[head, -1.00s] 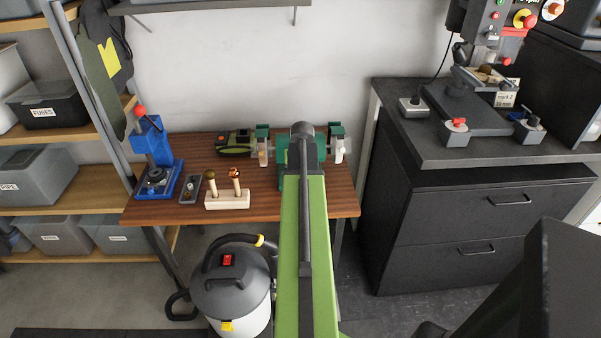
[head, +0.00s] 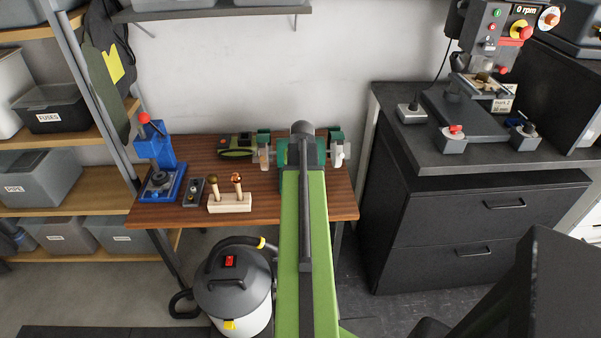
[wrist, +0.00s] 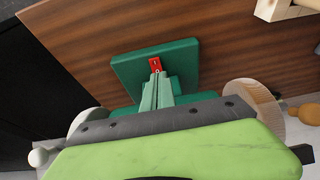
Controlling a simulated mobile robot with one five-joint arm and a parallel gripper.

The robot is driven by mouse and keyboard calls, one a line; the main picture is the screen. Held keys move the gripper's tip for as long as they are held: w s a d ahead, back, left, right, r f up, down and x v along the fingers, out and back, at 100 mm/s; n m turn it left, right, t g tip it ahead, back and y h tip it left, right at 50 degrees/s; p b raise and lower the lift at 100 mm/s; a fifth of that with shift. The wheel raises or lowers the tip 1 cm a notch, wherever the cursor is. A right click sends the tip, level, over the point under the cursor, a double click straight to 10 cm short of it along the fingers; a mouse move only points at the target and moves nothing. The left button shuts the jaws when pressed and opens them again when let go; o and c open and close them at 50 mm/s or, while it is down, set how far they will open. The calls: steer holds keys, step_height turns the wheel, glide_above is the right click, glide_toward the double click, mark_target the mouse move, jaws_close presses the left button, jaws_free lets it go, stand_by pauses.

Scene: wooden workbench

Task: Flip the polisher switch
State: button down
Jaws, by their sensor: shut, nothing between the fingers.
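The polisher is a green machine with a pale buffing wheel on each side. In the head view its left wheel (head: 264,157) and right wheel (head: 338,154) show on the wooden bench, and my arm hides its middle. In the wrist view its green base plate (wrist: 130,72) carries a small red switch (wrist: 155,63) with a white mark. My gripper (wrist: 158,75) is shut and empty, its fingertips at the lower edge of the switch. I cannot tell whether they touch it. In the head view my fingers are hidden.
On the bench (head: 290,208) a wooden block with two handled tools (head: 229,202), a grey tray (head: 193,192) and a blue press (head: 158,160) stand left. A green-black tool (head: 236,145) lies behind. A vacuum (head: 233,285) stands on the floor. Black drawers (head: 470,225) stand right.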

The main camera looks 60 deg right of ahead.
steer(key=p+v, duration=0.7)
steer(key=v, duration=0.2)
steer(key=shift+s+r, duration=0.25)
steer(key=shift+r, duration=0.1)
steer(key=shift+a, duration=0.1)
steer(key=shift+w+d+r+p, duration=0.1)
steer(key=shift+w+d+p, duration=0.1)
steer(key=shift+d, duration=0.2)
steer(key=shift+w+d+r+p, duration=0.1)
steer(key=shift+d+p, duration=0.1)
steer(key=shift+d, duration=0.2)
steer(key=shift+f, duration=0.15)
steer(key=b+x, duration=0.6)
steer(key=x, duration=0.1)
steer(key=b+x, duration=0.7)
steer(key=shift+s+a, duration=0.15)
steer(key=shift+a, duration=0.1)
